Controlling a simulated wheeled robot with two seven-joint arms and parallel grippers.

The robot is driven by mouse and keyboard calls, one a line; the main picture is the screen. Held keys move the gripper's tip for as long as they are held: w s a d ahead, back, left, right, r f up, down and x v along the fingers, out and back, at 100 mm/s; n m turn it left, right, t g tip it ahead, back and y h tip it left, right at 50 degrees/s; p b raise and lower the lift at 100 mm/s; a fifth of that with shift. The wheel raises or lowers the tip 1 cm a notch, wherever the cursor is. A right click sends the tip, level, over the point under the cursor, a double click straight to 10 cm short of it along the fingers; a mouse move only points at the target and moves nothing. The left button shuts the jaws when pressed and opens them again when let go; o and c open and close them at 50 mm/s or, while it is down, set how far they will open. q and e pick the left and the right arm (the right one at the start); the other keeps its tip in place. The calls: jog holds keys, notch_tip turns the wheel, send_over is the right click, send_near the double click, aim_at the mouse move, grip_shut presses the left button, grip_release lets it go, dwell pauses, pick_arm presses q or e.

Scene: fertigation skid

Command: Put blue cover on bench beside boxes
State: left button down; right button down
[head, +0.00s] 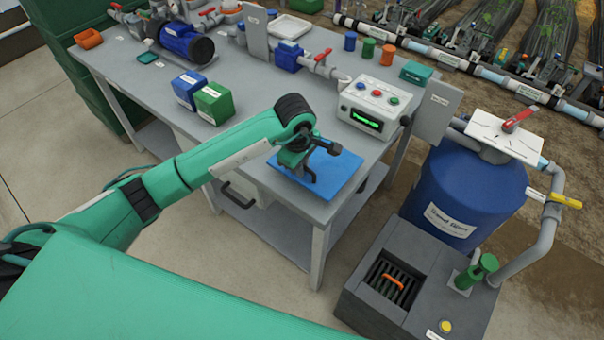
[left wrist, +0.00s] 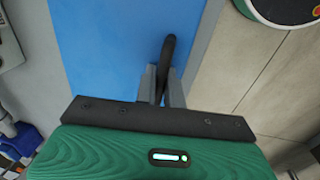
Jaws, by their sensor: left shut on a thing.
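The blue cover (head: 343,172) is a flat blue panel with a dark handle. It is at the front right corner of the grey bench (head: 240,85), in front of the control box; I cannot tell whether it rests on the top or is just above it. My left gripper (head: 306,172) is over the cover, shut on its handle. In the left wrist view the black handle (left wrist: 168,58) stands between the fingers, with the blue panel behind it. The blue box (head: 186,90) and green box (head: 214,103) stand side by side, left of the cover. My right gripper is not in view.
A grey control box (head: 372,105) with a lit green display stands behind the cover. Bare bench top lies between the boxes and control box, partly behind my left arm. A blue tank (head: 465,195) and dark floor unit (head: 415,285) stand at the right.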

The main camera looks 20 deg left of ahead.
pick_arm(q)
notch_tip(320, 180, down, 4)
jog(key=shift+r+p, duration=0.1)
jog(key=shift+p, duration=0.2)
jog(key=shift+f, duration=0.25)
jog(key=c, duration=1.5)
grip_release()
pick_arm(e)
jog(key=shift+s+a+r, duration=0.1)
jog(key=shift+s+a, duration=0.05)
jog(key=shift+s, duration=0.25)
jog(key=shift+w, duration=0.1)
